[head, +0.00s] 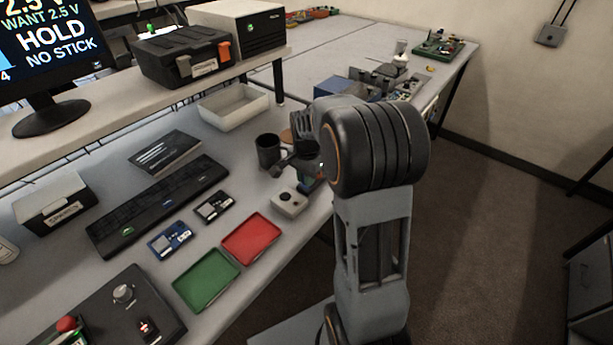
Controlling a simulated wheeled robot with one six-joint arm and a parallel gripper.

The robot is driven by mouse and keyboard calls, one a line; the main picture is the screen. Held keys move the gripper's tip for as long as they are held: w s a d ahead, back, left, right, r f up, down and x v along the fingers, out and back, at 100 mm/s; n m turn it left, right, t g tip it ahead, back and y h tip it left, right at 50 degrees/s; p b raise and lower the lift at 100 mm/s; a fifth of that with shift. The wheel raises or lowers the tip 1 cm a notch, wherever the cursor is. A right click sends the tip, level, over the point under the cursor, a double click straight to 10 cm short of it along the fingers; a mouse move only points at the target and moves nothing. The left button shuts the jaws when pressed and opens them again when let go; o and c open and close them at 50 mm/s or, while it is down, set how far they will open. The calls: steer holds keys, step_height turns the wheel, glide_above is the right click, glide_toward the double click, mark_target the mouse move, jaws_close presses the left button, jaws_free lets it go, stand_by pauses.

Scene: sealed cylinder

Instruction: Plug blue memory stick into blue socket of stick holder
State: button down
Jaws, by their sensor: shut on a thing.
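My gripper (290,168) is small and dark beside the wrist, over the right edge of the desk, partly hidden by my arm. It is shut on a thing. A small teal-blue patch (309,186) shows just below it and looks like the blue memory stick, but most of it is hidden. A small white box (289,202) with a dark round spot on top sits on the desk just below the gripper. I cannot make out the stick holder or its blue socket. A monitor (50,45) reads "WANT 2.5 V", "HOLD" and "NO STICK".
A dark mug (268,151) stands close to the gripper. A red tray (251,239), a green tray (206,281), a keyboard (155,205) and a dark console (112,308) lie on the desk. A white bin (232,108) stands behind. Floor is open at right.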

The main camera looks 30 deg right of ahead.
steer(key=shift+f, duration=0.25)
steer(key=c, duration=1)
jaws_free()
steer(key=shift+r, duration=0.1)
step_height(320, 180, up, 14)
steer(key=shift+f, duration=0.15)
steer(key=s+a+f+n+t, duration=0.1)
steer(key=s+a+n, duration=0.2)
steer(key=s+n, duration=0.1)
steer(key=s+a+f+n+t, duration=0.1)
steer(key=s+a+f+n, duration=0.1)
steer(key=s, duration=0.4)
steer(key=s+a+f+n+t, duration=0.1)
steer(key=s+a+f+n, duration=0.1)
steer(key=s+a+n, duration=0.2)
steer(key=shift+s+a+f+n+t, duration=0.1)
steer(key=shift+s+a+n+t, duration=0.1)
steer(key=shift+s+n, duration=0.5)
steer(key=shift+s+a+f+n+t, duration=0.15)
steer(key=shift+s+n, duration=0.25)
steer(key=shift+n, duration=0.5)
